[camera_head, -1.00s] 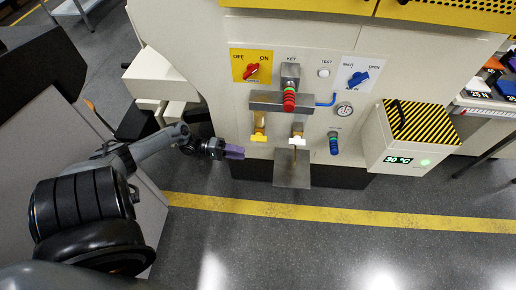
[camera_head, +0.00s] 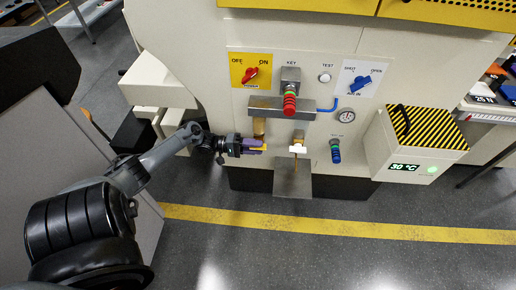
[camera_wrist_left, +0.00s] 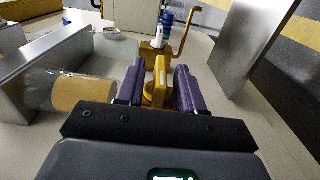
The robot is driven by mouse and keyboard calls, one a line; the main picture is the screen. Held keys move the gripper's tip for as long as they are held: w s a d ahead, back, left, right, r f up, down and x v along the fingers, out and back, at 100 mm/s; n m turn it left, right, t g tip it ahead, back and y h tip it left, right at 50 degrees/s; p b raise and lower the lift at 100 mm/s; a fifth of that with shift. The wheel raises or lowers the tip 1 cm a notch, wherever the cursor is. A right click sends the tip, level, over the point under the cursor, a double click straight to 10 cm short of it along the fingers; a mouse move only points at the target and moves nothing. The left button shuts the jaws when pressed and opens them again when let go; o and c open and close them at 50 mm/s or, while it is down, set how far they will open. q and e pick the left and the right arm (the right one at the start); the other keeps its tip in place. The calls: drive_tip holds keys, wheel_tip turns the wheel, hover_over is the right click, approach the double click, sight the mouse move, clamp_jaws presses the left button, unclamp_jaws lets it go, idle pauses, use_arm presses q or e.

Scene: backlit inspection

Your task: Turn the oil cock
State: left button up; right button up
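The yellow-handled cock (camera_wrist_left: 160,80) sits below a sight glass (camera_wrist_left: 80,95) holding amber oil. My left gripper (camera_head: 255,146) is at the cock on the machine front. In the left wrist view, its purple fingers (camera_wrist_left: 159,88) stand on either side of the yellow handle, with gaps showing on both sides. The gripper is open around the handle. In the head view the fingers partly hide the handle. My right gripper is not in view.
A blue-green knob (camera_head: 335,150) is on the right, below a gauge (camera_head: 344,116). The metal plate (camera_head: 292,180) juts out below. A striped box (camera_head: 412,145) stands at the far right.

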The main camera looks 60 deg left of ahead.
use_arm(q)
drive_tip(key=shift+w+d, duration=0.35)
drive_tip(key=shift+w, duration=0.2)
drive_tip(key=shift+c, duration=0.3)
clamp_jaws()
